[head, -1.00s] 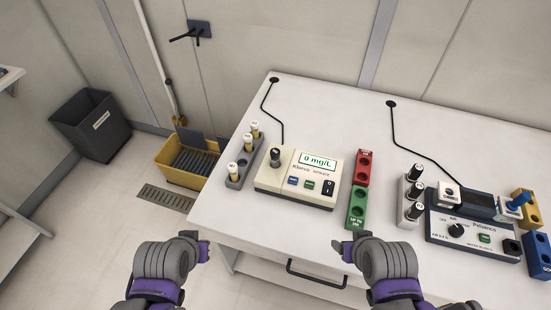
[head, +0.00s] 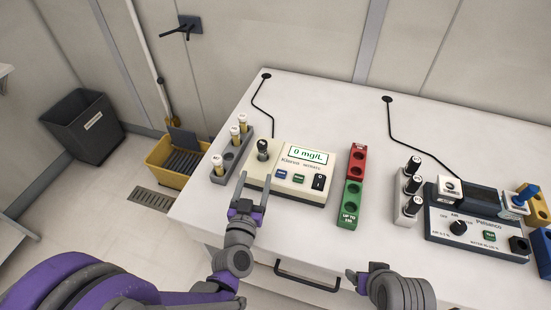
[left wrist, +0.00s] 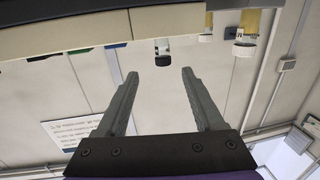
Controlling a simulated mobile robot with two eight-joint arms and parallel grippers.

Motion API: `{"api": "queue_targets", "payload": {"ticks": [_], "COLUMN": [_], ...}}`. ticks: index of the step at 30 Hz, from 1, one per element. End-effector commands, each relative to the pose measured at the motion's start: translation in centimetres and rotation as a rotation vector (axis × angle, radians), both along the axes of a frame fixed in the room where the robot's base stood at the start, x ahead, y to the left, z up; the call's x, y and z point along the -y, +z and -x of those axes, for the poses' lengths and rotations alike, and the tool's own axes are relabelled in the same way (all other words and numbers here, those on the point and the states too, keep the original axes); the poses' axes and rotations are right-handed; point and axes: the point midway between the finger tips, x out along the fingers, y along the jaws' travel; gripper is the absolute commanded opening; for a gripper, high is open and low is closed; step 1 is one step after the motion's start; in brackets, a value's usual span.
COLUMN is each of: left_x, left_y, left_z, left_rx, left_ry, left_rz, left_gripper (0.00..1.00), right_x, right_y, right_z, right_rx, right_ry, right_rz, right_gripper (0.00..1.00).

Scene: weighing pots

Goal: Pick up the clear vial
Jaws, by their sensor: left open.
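A grey rack (head: 232,158) on the left of the table holds vials with white caps and yellowish bodies, one at its front (head: 217,164) and two at its back (head: 234,134). A black-topped vial (head: 262,149) stands upright in the cream nitrate meter (head: 290,192); its body is mostly hidden, so I cannot tell if it is clear. It also shows in the left wrist view (left wrist: 162,52), between and beyond the fingertips. My left gripper (head: 254,175) is open and empty at the meter's front left edge. My right gripper (head: 353,277) is by the table's front edge, jaws unclear.
A red holder (head: 357,160) and a green holder (head: 350,204) stand right of the meter. Black-topped vials (head: 410,187) stand in a white rack beside a dark blue meter (head: 470,220). Black cables cross the table behind. The table between the green holder and white rack is clear.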

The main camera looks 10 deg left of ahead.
Motion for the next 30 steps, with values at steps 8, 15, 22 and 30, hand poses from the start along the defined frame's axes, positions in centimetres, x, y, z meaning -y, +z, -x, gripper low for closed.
{"api": "queue_targets", "payload": {"ticks": [8, 15, 22, 30], "left_x": [-0.9, -0.8, -0.7, -0.3], "left_y": [-0.7, -0.5, -0.5, -0.2], "left_z": [-0.7, -4.3, -6.3, -10.1], "left_rx": [0.044, 0.043, 0.043, 0.043], "left_ry": [0.062, 0.060, 0.060, 0.060], "left_rz": [-0.001, -0.002, -0.001, -0.002], "left_gripper": [0.69, 0.69, 0.69, 0.69], "right_x": [0.0, 0.0, 0.0, 0.0], "right_y": [-0.3, 0.4, 0.8, 1.8], "right_z": [0.0, -0.1, -0.1, -0.3], "right_rx": [-0.001, 0.001, 0.002, 0.006], "right_ry": [0.000, 0.000, 0.000, 0.000], "right_rz": [0.000, 0.000, 0.000, 0.000], "right_gripper": [0.68, 0.68, 0.68, 0.68]}}
